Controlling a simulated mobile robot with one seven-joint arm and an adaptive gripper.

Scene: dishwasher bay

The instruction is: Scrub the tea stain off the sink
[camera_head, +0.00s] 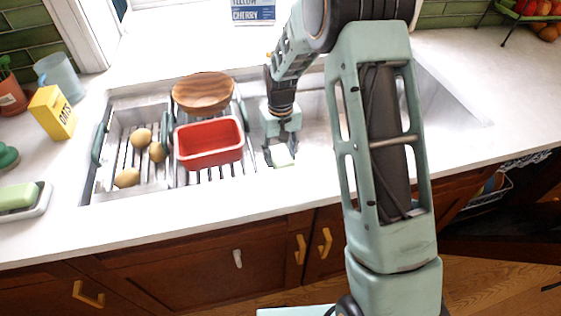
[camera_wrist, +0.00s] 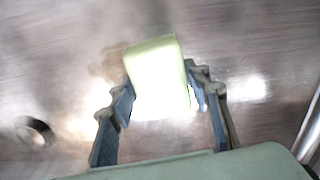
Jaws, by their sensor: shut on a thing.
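My gripper (camera_head: 280,148) is inside the steel sink (camera_head: 440,98), right of the rack. It is shut on a pale green-yellow sponge (camera_head: 282,157). In the wrist view the sponge (camera_wrist: 155,62) sits between the two fingers of my gripper (camera_wrist: 155,95), against or just above the sink floor (camera_wrist: 60,45). A brownish stain (camera_wrist: 108,64) shows on the steel at the sponge's left edge, partly hidden by the sponge. The stain cannot be made out in the head view. Glare washes out the sponge's near part.
A red baking dish (camera_head: 208,142), a wooden bowl (camera_head: 203,92) and several potatoes (camera_head: 127,177) sit on the racks left of my gripper. A drain hole (camera_wrist: 36,130) is left in the wrist view. A yellow box (camera_head: 53,113) stands on the counter (camera_head: 200,205). The sink's right side is clear.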

